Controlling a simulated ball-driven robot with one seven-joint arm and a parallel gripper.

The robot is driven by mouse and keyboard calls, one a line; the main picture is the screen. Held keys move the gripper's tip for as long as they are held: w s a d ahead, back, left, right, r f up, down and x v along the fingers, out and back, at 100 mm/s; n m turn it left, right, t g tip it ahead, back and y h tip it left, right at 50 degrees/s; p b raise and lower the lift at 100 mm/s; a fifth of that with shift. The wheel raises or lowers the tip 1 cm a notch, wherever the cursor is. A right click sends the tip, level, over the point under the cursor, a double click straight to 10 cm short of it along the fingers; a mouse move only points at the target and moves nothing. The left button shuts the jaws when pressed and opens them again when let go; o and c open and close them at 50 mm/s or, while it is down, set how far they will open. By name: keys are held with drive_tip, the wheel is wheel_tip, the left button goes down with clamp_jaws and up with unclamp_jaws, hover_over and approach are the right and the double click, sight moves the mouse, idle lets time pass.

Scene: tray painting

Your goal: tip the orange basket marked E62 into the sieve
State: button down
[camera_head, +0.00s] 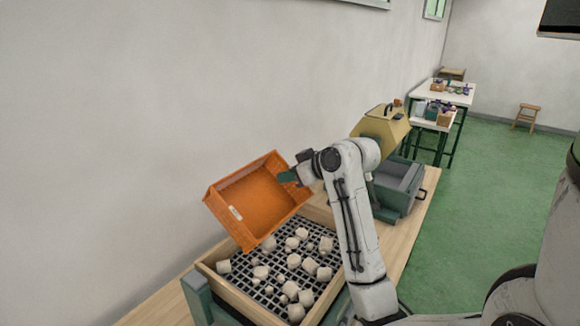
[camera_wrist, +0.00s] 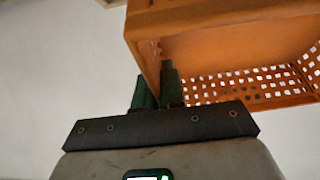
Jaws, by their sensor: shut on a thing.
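The orange basket (camera_head: 262,196) is held up, tilted, over the back of the sieve (camera_head: 221,284). Its open side faces forward and down, and the inside that shows looks empty. My gripper (camera_head: 289,176) is shut on the basket's right wall. In the wrist view the green fingers of my gripper (camera_wrist: 156,88) pinch the wall of the basket (camera_wrist: 215,55). The sieve has a wooden frame and dark mesh. Several whitish lumps (camera_head: 294,261) lie spread on the mesh.
The sieve stands on a wooden bench (camera_head: 408,240) along the wall. Right of it are a grey-green bin (camera_head: 398,188) and a tan hooded box (camera_head: 380,128). Tables (camera_head: 440,93) with small items and a stool (camera_head: 527,115) stand farther back. The green floor at right is clear.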

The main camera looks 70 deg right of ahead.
drive_tip(key=shift+w+r+g+p, duration=0.15)
drive_tip(key=shift+r+g+p, duration=0.4)
drive_tip(key=shift+p, duration=0.3)
drive_tip(key=g+p, duration=0.1)
drive_tip(key=p, duration=0.1)
drive_tip(key=g+p, duration=0.1)
drive_tip(key=shift+f+y+p, duration=0.25)
drive_tip(key=shift+y+p, duration=0.1)
drive_tip(key=shift+y, duration=0.05)
drive_tip(key=shift+w+f+g, duration=0.1)
drive_tip(key=shift+f+g, duration=0.25)
drive_tip(key=shift+g, duration=0.2)
drive_tip(key=shift+s+f+g+y, duration=0.1)
drive_tip(key=shift+f+g+y, duration=0.1)
drive_tip(key=shift+g, duration=0.55)
drive_tip(key=shift+s+f+g+y, duration=0.1)
drive_tip(key=shift+f+g+y, duration=0.1)
drive_tip(key=shift+g, duration=0.55)
